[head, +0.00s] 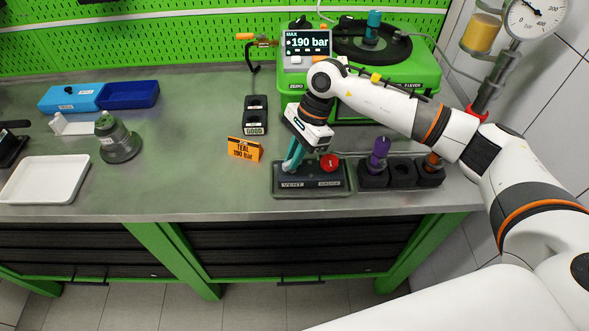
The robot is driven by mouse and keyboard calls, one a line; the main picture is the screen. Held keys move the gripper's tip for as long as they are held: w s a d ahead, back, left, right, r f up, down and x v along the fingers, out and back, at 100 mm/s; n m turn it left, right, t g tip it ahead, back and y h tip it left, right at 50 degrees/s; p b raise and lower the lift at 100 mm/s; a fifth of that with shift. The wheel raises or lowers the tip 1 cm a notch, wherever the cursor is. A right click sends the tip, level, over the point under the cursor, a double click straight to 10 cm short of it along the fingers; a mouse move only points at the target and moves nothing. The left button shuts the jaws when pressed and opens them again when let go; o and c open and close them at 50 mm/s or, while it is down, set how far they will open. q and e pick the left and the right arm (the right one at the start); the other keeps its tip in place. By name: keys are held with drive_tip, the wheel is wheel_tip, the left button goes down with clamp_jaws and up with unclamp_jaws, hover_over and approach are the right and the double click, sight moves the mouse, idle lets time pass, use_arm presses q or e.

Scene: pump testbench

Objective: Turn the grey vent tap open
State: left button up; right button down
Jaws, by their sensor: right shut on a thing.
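A dark valve block (312,191) sits near the front edge of the bench, with a VENT label on its left and a GAUGE label on its right. My right gripper (290,168) reaches down over the VENT side with its teal fingers shut on the grey vent tap. The fingers hide the tap, so its angle cannot be told. A red tap (330,162) stands on the GAUGE side, just right of the fingers. My left gripper is not in view.
A rack (403,173) with a purple-topped part (379,153) stands right of the block. An orange TEAL 190 bar sign (244,149) is to its left. Behind is a green tester (410,70) with a 190 bar display (308,43).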

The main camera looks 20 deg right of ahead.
drive_tip(key=n+g+b, duration=0.1)
drive_tip(key=n+b, duration=0.1)
drive_tip(key=b, duration=0.1)
drive_tip(key=n+h+b, duration=0.1)
drive_tip(key=n+b, duration=0.2)
drive_tip(key=b, duration=0.1)
drive_tip(key=n+g+b, duration=0.1)
drive_tip(key=n+b, duration=0.2)
drive_tip(key=b, duration=0.1)
drive_tip(key=shift+w+a+f+g+h, duration=0.1)
drive_tip(key=shift+w+f+g+h, duration=0.1)
drive_tip(key=shift+w+g+h, duration=0.1)
drive_tip(key=shift+r+n+h+b, duration=0.15)
drive_tip(key=shift+n+h+b, duration=0.15)
drive_tip(key=shift+n+b, duration=0.4)
drive_tip(key=shift+a+r+n+g+h, duration=0.1)
drive_tip(key=shift+n+g+h, duration=0.25)
drive_tip(key=shift+n, duration=0.85)
drive_tip(key=c, duration=1.5)
unclamp_jaws()
drive_tip(key=shift+o, duration=0.2)
drive_tip(key=p+v, duration=0.2)
drive_tip(key=v, duration=1)
